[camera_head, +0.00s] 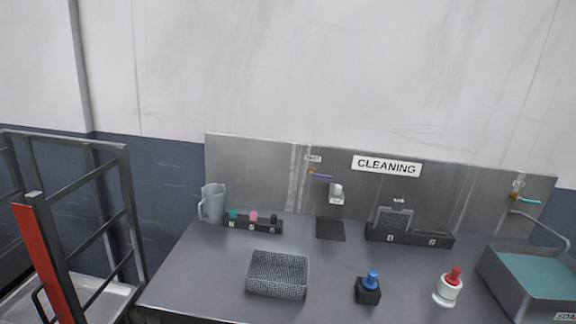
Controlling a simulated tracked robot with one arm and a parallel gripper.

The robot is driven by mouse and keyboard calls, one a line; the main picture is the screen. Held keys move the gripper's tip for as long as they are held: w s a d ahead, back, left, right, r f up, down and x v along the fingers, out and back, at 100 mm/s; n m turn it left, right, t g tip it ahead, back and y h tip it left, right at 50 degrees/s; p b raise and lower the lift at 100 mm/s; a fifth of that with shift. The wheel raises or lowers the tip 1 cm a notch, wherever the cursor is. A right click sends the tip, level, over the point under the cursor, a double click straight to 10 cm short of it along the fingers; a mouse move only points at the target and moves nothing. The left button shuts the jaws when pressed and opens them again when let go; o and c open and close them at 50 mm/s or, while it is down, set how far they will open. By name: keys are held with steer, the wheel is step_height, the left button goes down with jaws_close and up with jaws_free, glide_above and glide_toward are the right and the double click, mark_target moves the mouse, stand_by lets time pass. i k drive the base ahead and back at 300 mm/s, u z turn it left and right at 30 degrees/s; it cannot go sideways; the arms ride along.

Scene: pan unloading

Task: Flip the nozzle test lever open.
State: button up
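A small purple lever (321,176) with an orange-brown pivot is mounted on the grey back panel, below a small label (313,158) whose text is too small to read surely. The lever lies roughly level, pointing right. A white and grey nozzle-like fitting (337,193) is just to its right and lower. A second, teal lever (528,199) is at the far right of the panel, above a bent spout. My gripper is not in view, so its state does not show.
The grey bench holds a mesh basket (277,275), a blue-topped black bottle (369,288), a red-topped white bottle (448,287), a jug (212,203), two dark holders and a basin (533,277) of teal liquid. A dark metal railing (128,205) stands at left.

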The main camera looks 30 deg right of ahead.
mark_target(311, 174)
steer(key=z, duration=0.3)
steer(key=i, duration=1.15)
steer(key=z, duration=0.6)
steer(key=k, duration=0.6)
steer(key=z, duration=0.25)
steer(key=i, duration=1)
steer(key=u, duration=0.2)
